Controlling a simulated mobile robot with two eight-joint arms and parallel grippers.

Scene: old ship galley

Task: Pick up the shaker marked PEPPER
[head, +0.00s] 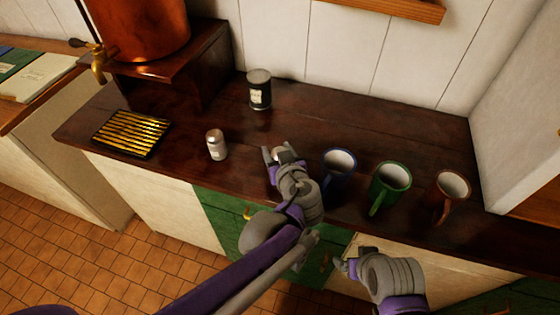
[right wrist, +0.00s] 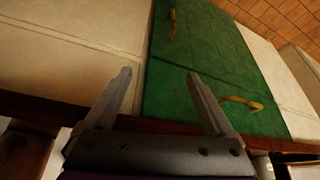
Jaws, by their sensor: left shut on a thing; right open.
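A small pale shaker (head: 216,145) with a grey top stands upright on the dark wooden counter; its lettering is too small to read. My left gripper (head: 281,154) is to the right of it, over the counter, shut on a small pale thing. That thing is mostly hidden by the gripper; it looks like a second shaker, and I cannot read any marking on it. My right gripper (head: 344,264) is low in front of the counter. In the right wrist view it (right wrist: 159,74) is open and empty, facing the cupboard fronts.
A blue mug (head: 339,165), a green mug (head: 390,186) and a brown mug (head: 451,194) stand right of my left gripper. A dark labelled tin (head: 259,90) is behind. A slatted drip tray (head: 131,134) and copper urn (head: 140,30) are at left.

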